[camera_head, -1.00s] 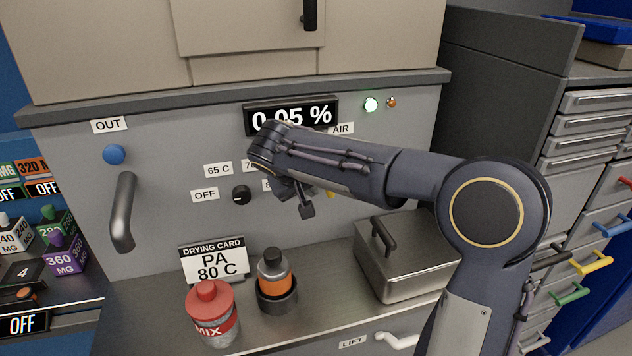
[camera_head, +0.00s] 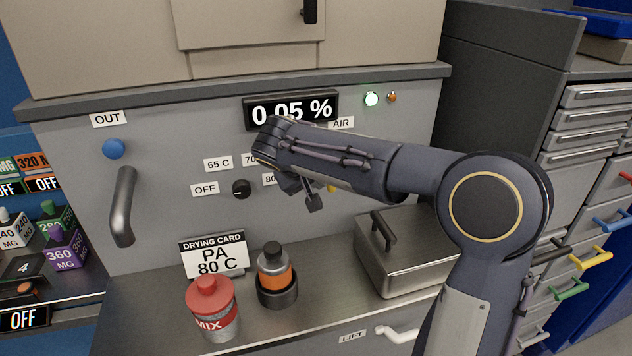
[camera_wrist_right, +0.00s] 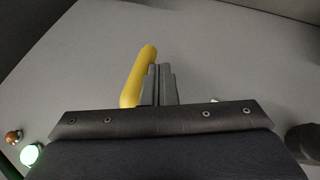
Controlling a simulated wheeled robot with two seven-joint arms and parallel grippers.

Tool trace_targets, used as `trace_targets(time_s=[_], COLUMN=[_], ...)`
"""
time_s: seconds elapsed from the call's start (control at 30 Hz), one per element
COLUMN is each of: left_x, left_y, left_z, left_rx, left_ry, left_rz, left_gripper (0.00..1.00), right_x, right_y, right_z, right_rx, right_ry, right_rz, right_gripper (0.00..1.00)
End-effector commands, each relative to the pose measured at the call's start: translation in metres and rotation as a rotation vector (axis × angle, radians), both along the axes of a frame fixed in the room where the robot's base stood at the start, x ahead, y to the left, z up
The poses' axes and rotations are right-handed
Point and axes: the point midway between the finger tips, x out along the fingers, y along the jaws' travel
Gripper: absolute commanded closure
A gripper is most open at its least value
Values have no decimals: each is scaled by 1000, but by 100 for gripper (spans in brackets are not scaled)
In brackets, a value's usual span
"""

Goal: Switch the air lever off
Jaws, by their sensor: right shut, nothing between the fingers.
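The yellow air lever (camera_wrist_right: 138,78) shows in the right wrist view, just left of my fingers, slanting up and to the right. I cannot tell whether they touch. In the head view my right arm hides most of the lever, and only a small yellow bit (camera_head: 332,188) shows below the forearm. The AIR label (camera_head: 341,122) is above the arm. My right gripper (camera_wrist_right: 160,70) is shut and empty, close to the grey panel; it also shows partly in the head view (camera_head: 314,202). My left gripper is not in view.
A lit green lamp (camera_head: 371,98) and an orange lamp (camera_head: 392,97) are on the panel beside the display (camera_head: 291,110). A black dial (camera_head: 241,189) is left of the gripper. Below stand a red-lidded tin (camera_head: 211,310), an orange-banded bottle (camera_head: 274,270) and a metal box (camera_head: 405,260).

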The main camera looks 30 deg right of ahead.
Motion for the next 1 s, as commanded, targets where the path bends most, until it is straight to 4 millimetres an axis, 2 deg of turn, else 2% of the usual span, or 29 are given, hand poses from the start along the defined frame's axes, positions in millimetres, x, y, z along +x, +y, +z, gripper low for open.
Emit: trace_targets(time_s=[0.37, 1.0], left_x=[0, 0], left_y=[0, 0], left_z=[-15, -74], left_rx=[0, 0], left_ry=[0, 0], left_rz=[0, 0], left_gripper=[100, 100], right_x=[-1, -9], right_y=[-6, -38], right_z=[-5, -5], right_rx=[-119, -686], right_ry=[29, 164], right_rz=[2, 0], right_gripper=[100, 100])
